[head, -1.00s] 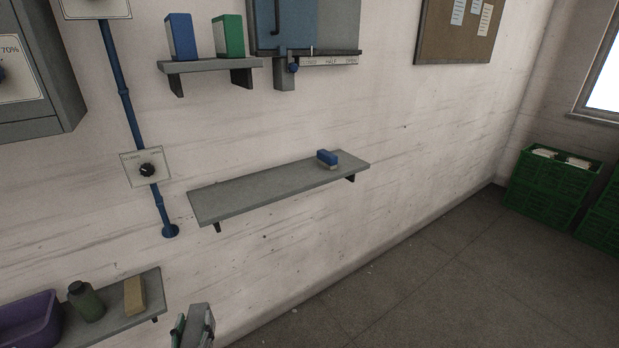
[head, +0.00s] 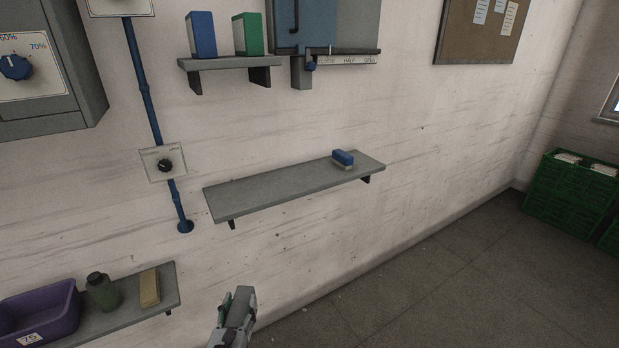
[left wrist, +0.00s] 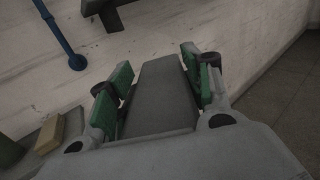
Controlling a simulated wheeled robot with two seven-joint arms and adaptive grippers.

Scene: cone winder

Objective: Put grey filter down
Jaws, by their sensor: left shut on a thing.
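The grey filter (left wrist: 160,95) is a flat dark-grey block. In the left wrist view it sits between the two green-padded fingers of my left gripper (left wrist: 155,88), which is shut on it. In the head view my left gripper (head: 232,318) is at the bottom, holding the grey filter (head: 240,305) upright, in front of the wall and lower in the picture than the middle grey shelf (head: 260,195). My right gripper is in neither view.
The middle shelf is bare except for a blue-topped brush or block (head: 343,158) at its right end. The lower left shelf (head: 120,318) holds a purple bin (head: 40,318), a green bottle (head: 102,292) and a tan block (head: 150,287). Green crates (head: 570,195) stand right.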

